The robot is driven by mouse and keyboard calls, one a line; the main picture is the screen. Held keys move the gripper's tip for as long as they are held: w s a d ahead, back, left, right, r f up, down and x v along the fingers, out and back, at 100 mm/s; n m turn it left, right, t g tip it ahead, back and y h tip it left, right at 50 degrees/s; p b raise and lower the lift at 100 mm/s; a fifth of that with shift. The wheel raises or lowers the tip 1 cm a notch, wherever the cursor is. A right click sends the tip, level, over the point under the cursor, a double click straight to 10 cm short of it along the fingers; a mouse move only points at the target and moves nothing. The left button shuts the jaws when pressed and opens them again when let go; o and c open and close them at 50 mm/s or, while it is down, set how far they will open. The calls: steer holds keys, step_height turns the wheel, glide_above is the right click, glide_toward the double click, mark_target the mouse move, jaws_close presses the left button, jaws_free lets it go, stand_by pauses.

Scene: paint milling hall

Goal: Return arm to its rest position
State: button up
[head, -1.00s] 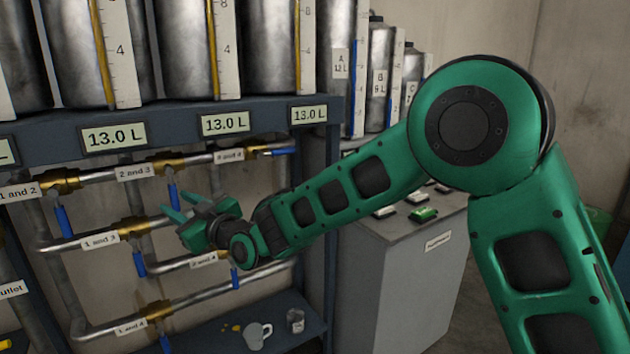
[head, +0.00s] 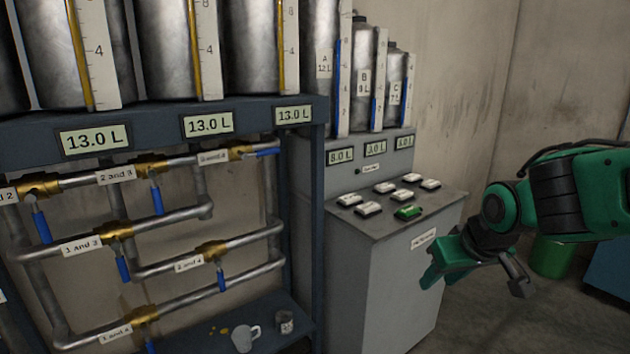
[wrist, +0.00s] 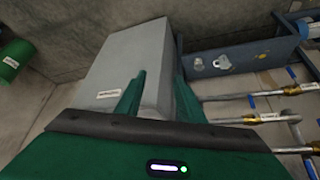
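My gripper (head: 482,272) is at the right of the head view, in front of the right side of the grey control cabinet (head: 385,275). Its two fingers are spread apart with nothing between them. My arm reaches in from the right edge. In the wrist view the open green fingers of my gripper (wrist: 157,95) point toward the grey cabinet (wrist: 125,60), with empty space between them.
The pipe rack with blue-handled valves (head: 157,200) stands at left, clear of my arm. A mug (head: 245,338) and a small tin (head: 285,322) sit on its lower shelf. A green bin (head: 552,257) stands behind my gripper. A blue object (head: 610,265) is at the right edge.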

steer(key=s+d+f+m+g, duration=0.1)
steer(key=s+d+m+g, duration=0.2)
steer(key=s+d, duration=0.5)
steer(key=s+d+f+m+g, duration=0.2)
steer(key=s+d+m, duration=0.3)
steer(key=s, duration=1)
steer(key=d+g, duration=0.1)
steer(key=d, duration=0.1)
steer(key=shift+d+f+h, duration=0.15)
steer(key=shift+d+h, duration=0.15)
steer(key=shift+d, duration=0.1)
steer(key=shift+c, duration=0.5)
